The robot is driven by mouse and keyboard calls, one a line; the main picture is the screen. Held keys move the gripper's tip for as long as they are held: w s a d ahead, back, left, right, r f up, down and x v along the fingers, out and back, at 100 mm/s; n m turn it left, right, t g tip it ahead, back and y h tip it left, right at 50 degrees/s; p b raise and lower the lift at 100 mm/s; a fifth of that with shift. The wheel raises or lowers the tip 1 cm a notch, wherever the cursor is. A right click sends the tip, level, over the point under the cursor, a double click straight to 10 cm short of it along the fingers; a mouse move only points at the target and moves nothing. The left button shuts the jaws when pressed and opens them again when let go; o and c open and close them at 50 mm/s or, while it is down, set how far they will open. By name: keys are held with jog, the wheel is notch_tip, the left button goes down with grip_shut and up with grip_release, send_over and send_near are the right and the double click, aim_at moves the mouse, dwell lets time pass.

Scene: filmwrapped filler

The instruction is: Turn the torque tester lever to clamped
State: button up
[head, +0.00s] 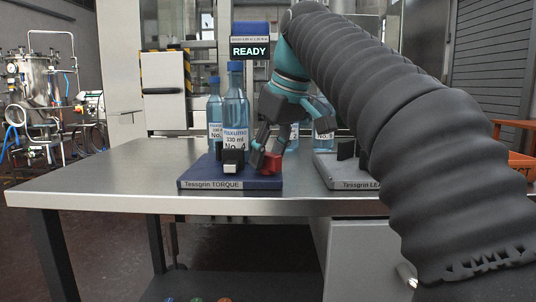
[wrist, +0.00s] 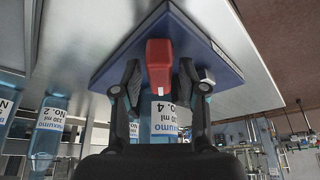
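The torque tester has a blue base (head: 230,182) labelled "Tessgrin TORQUE", near the table's front edge. Its display (head: 249,51) reads READY. A bottle marked No. 4 (head: 235,115) stands upright at the tester; its label also shows in the wrist view (wrist: 164,122). The red lever (head: 272,163) is at the base's right side, partly hidden by my gripper (head: 264,158). In the wrist view, the red lever (wrist: 159,55) lies between the two fingers of my gripper (wrist: 159,72). The fingers are open, with a gap visible on each side of the lever.
A grey tester base (head: 350,184), lettered "Tessgrin LEA...", stands to the right, partly behind my arm. Other bottles (head: 214,108) stand behind. An orange bin (head: 521,167) is at the far right. The table's left part (head: 110,175) is clear.

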grip_shut()
jog(key=shift+r+m+p, duration=0.1)
jog(key=shift+m+p, duration=0.25)
jog(key=shift+m, duration=0.05)
jog(key=shift+r+m+h+p, duration=0.1)
jog(key=shift+m+h+p, duration=0.4)
jog(key=shift+m+p, duration=0.35)
jog(key=m+p, duration=0.1)
jog(key=m, duration=0.1)
jog(key=m+t+h+p, duration=0.1)
jog(key=m+p, duration=0.1)
jog(key=shift+a+m+h, duration=0.1)
jog(key=shift+m+h, duration=0.2)
jog(key=shift+m, duration=0.05)
jog(key=m+h+p, duration=0.1)
jog(key=m+p, duration=0.1)
jog(key=m, duration=0.1)
jog(key=m+h+p, duration=0.1)
jog(key=m+p, duration=0.1)
jog(key=m, duration=0.1)
jog(key=shift+h+p, duration=0.3)
jog(key=m+g+h+p, duration=0.1)
jog(key=m+p, duration=0.1)
jog(key=m, duration=0.2)
jog(key=shift+f+m, duration=0.2)
jog(key=shift+m, duration=0.3)
